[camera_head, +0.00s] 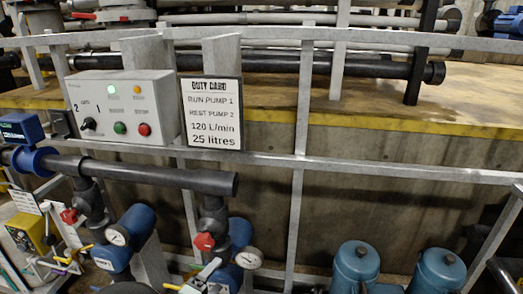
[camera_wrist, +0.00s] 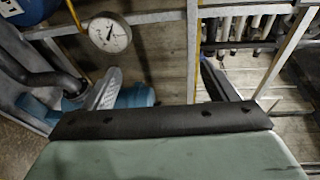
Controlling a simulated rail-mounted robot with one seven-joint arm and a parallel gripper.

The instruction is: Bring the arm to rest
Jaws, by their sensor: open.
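My gripper (camera_wrist: 160,85) shows in the wrist view, its two fingers standing wide apart past the dark edge of the gripper body. It is open, and nothing is between the fingers but the background. A round white pressure gauge (camera_wrist: 110,34) is beyond the left finger, apart from it as far as I can tell. A light blue rounded part (camera_wrist: 134,96) lies behind the left finger. I cannot make out my arm or gripper with certainty in the head view.
A grey control box (camera_head: 122,108) and a duty card (camera_head: 211,113) hang on a metal railing (camera_head: 400,170). Below are a dark pipe (camera_head: 160,177), red-handled valves (camera_head: 204,242) and gauges (camera_head: 249,258). Blue motors (camera_head: 356,268) stand at the lower right. The concrete wall between is mostly bare.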

